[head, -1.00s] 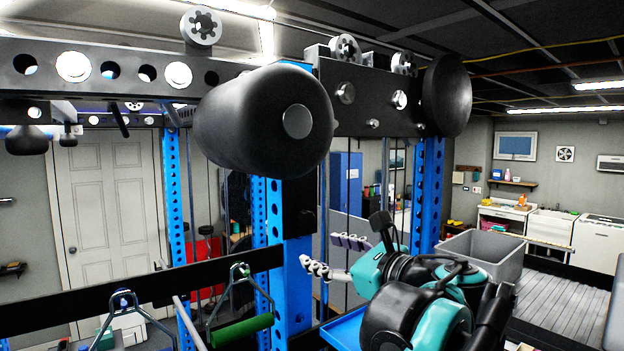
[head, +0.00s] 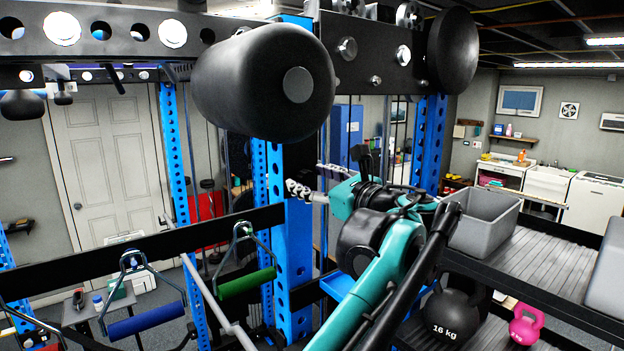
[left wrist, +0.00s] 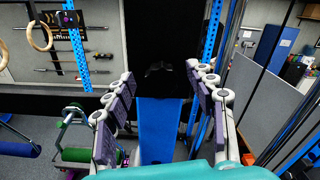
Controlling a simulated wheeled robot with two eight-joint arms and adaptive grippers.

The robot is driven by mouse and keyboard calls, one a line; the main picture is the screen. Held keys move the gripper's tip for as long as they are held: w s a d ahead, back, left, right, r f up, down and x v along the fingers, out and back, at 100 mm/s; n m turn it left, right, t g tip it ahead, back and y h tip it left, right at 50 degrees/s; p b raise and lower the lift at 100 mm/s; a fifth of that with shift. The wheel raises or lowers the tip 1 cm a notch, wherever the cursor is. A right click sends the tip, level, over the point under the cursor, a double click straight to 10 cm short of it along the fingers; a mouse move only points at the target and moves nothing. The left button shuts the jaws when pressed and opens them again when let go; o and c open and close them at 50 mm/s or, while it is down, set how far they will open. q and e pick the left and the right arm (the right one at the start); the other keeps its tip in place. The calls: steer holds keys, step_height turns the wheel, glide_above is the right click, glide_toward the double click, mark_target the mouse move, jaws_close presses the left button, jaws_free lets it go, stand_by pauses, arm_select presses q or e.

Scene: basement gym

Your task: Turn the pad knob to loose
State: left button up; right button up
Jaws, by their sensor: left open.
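My left gripper (head: 306,180) is in front of the blue rack upright (head: 292,265), below the big black roller pad (head: 262,82). In the left wrist view my left gripper (left wrist: 160,76) is open, its two fingers apart with nothing held between them. A dark, hard-to-read shape (left wrist: 159,68), possibly the pad knob, shows between and beyond the fingertips, above a blue upright (left wrist: 160,130). It sits against black, so its outline and setting cannot be read. In the head view the gripper covers part of this spot. My right gripper is not in view.
A second round black pad (head: 452,50) is at the right. A black crossbar (head: 140,255) runs left of the upright. Green (head: 247,283) and blue (head: 147,320) handles hang below it. A grey bin (head: 484,222) and a 16 kg kettlebell (head: 450,310) are at right.

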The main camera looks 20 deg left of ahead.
arm_select(q)
steer(key=c, duration=1.2)
steer(key=shift+o, duration=0.2)
